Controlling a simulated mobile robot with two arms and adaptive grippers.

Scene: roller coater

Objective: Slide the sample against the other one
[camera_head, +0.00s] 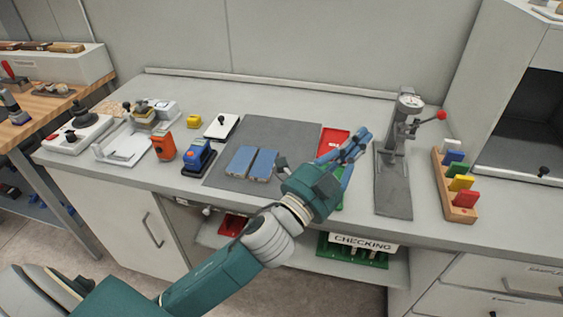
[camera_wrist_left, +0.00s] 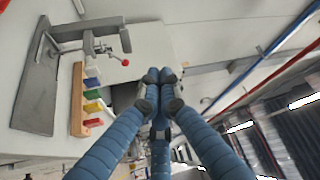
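Two blue, flat rectangular samples, a left one (camera_head: 240,160) and a right one (camera_head: 263,165), lie on a dark grey mat (camera_head: 290,130) in the head view. They are nearly parallel, with a thin gap that seems to run between them. My left gripper (camera_head: 354,152) is to the right of the samples, above the bench near the red and green pads. My right gripper is not in view.
A blue-topped block tool (camera_head: 199,157), an orange device (camera_head: 163,147) and a white plate (camera_head: 221,126) stand left of the mat. A grey lever press (camera_head: 393,190) and a wooden rack of coloured tabs (camera_head: 456,188) stand at right. Bare mat lies behind the samples.

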